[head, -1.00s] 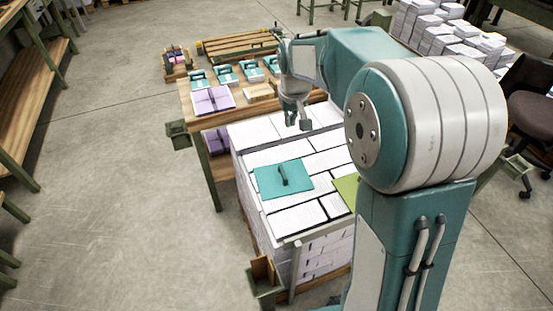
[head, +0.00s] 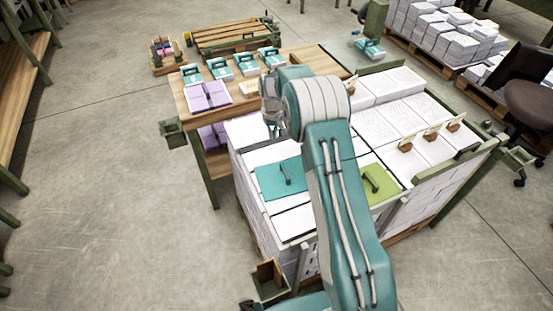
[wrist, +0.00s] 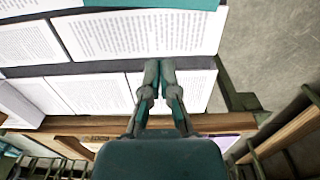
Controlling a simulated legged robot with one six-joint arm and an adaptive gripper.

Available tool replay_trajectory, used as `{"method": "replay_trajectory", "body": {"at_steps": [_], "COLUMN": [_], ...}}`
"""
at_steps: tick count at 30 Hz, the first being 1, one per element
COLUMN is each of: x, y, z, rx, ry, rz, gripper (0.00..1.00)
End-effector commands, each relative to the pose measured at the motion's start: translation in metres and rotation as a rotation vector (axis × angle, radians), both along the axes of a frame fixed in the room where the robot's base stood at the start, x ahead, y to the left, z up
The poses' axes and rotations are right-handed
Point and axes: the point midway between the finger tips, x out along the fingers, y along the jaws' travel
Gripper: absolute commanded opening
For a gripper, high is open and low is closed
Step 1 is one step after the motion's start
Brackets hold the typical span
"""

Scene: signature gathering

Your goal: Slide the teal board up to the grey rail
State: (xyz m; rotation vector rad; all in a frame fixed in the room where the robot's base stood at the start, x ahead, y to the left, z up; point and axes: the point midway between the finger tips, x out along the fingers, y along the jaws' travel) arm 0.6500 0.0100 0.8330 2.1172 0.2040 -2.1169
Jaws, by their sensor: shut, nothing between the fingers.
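The teal board (head: 272,182) lies flat on the paper stacks, with a dark upright handle on it. Part of it also shows at the top edge of the wrist view (wrist: 175,4). My gripper (head: 272,130) is behind the board, over the far part of the stacks, apart from it. In the wrist view its two fingers (wrist: 159,66) are together and empty above the printed sheets. A pale grey strip (head: 301,239) runs along the near edge of the stacks and may be the grey rail; my arm hides part of that edge.
A green board (head: 378,186) with a handle lies right of my arm. Small wooden holders (head: 405,142) stand on the right stacks. The wooden table (head: 310,60) behind holds purple packs (head: 208,96) and several teal-topped bundles (head: 220,69). Floor at left is clear.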

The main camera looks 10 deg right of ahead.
Motion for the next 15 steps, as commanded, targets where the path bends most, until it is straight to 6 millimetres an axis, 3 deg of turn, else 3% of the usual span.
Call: {"method": "replay_trajectory", "body": {"at_steps": [5, 15], "x": [0.000, 0.000], "y": [-0.002, 0.000], "z": [-0.013, -0.071], "rx": [0.002, 0.000], "ry": [0.005, 0.005], "rz": [0.001, 0.001], "gripper": [0.00, 0.00]}}
